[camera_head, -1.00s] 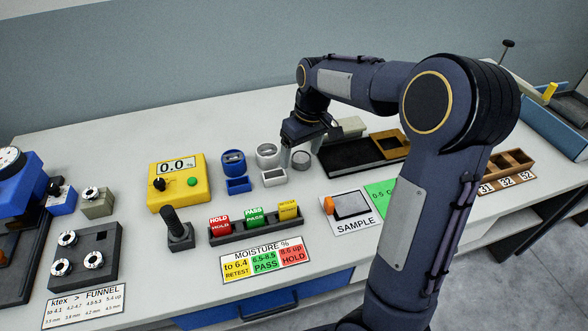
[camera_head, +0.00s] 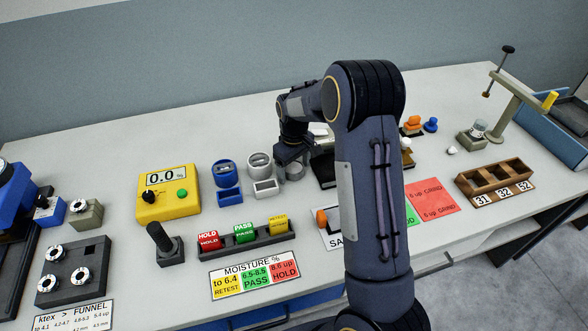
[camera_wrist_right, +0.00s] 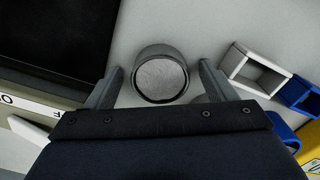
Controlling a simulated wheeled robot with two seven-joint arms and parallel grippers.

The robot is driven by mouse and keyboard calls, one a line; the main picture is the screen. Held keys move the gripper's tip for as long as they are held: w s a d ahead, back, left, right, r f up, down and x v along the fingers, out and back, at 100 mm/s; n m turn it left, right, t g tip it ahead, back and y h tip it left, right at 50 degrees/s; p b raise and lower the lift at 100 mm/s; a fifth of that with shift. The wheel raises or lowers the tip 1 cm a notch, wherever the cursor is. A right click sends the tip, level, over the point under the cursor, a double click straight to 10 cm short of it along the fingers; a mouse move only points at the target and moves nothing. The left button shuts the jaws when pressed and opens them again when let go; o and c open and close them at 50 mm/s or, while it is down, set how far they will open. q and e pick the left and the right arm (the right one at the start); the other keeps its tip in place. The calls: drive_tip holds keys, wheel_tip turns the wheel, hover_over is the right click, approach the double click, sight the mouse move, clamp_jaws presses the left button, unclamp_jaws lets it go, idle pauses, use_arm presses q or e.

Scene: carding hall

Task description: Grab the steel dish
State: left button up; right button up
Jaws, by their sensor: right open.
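The steel dish (camera_wrist_right: 161,76) is a round grey cup with a lighter inside, standing on the pale bench in the right wrist view. My right gripper (camera_wrist_right: 160,84) is open, with one finger on each side of the dish and a gap to each. In the head view, the dish (camera_head: 296,172) is partly hidden by my right gripper (camera_head: 290,158), right of the white round pot. Whether the fingertips are down at the dish's height is hard to tell. My left gripper is not in view.
A white square tray (camera_wrist_right: 255,72) and a blue tray (camera_wrist_right: 302,95) lie right of the fingers in the wrist view. A dark flat tray (camera_wrist_right: 50,40) lies on the left. In the head view, the white round pot (camera_head: 260,165) stands close to the dish. My right arm hides part of the bench.

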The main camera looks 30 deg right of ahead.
drive_tip(key=c, duration=1.1)
drive_tip(key=shift+r, duration=0.15)
